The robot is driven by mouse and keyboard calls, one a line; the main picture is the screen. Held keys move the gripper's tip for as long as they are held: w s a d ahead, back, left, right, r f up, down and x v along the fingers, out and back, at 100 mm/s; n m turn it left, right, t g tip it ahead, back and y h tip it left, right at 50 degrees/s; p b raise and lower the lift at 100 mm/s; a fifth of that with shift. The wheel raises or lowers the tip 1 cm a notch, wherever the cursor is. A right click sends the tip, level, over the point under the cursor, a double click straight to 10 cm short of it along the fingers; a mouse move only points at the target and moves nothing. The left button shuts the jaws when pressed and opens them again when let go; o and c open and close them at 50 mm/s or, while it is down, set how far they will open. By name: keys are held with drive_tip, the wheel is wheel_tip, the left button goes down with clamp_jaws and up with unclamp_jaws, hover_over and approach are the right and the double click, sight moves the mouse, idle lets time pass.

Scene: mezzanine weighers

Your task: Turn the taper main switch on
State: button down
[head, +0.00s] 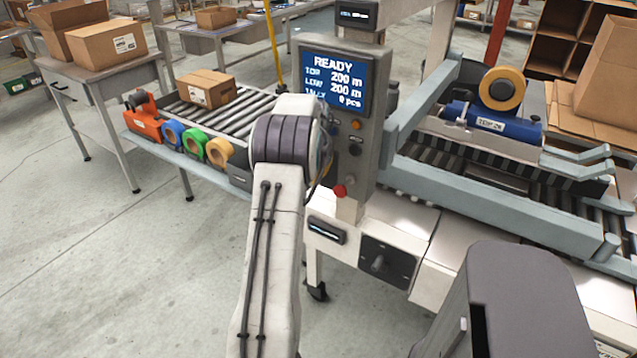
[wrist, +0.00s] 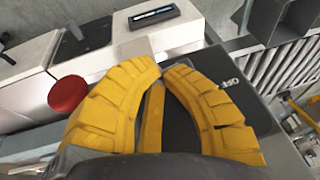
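The main switch, a rotary knob (head: 378,263) on a black plate (head: 403,268), is on the front of the white taper cabinet, below the console. In the wrist view the knob (wrist: 76,32) shows at upper left. Its exact angle is too small to read. My gripper (wrist: 163,68) has yellow fingers with their tips together and nothing visible held. It is apart from the switch, which lies beyond the fingertips to the left in the wrist view. In the head view my arm hides the gripper. The console screen (head: 334,80) reads READY.
A red button (head: 340,191) sits low on the console; it also shows left of my fingers in the wrist view (wrist: 68,93). A small display (head: 327,230) is left of the switch. A roller conveyor (head: 240,119) holds a carton (head: 206,92). Floor (head: 120,270) is clear at left.

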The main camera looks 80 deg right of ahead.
drive_tip(key=v, duration=0.8)
drive_tip(key=shift+s+r, duration=0.2)
drive_tip(key=shift+s, duration=0.1)
drive_tip(key=shift+a, duration=0.15)
drive_tip(key=s+a+f+n+y, duration=0.1)
drive_tip(key=a+f+n+y, duration=0.1)
drive_tip(key=a+f, duration=0.35)
drive_tip(key=a+f+n+y, duration=0.2)
drive_tip(key=a+f, duration=0.1)
drive_tip(key=a, duration=0.5)
drive_tip(key=w+a+r+n+t+p, duration=0.1)
drive_tip(key=w+a+r+n, duration=0.2)
drive_tip(key=a, duration=1)
drive_tip(key=w+a+r+n+t+p, duration=0.1)
drive_tip(key=w+a+r+n, duration=0.3)
drive_tip(key=a, duration=1)
drive_tip(key=w+a+r+n+p, duration=0.2)
drive_tip(key=w+a+r+n, duration=0.2)
drive_tip(key=a+r+n, duration=0.3)
drive_tip(key=shift+a+n+t, duration=0.4)
drive_tip(key=shift+a+n, duration=1.2)
drive_tip(key=shift+a, duration=2)
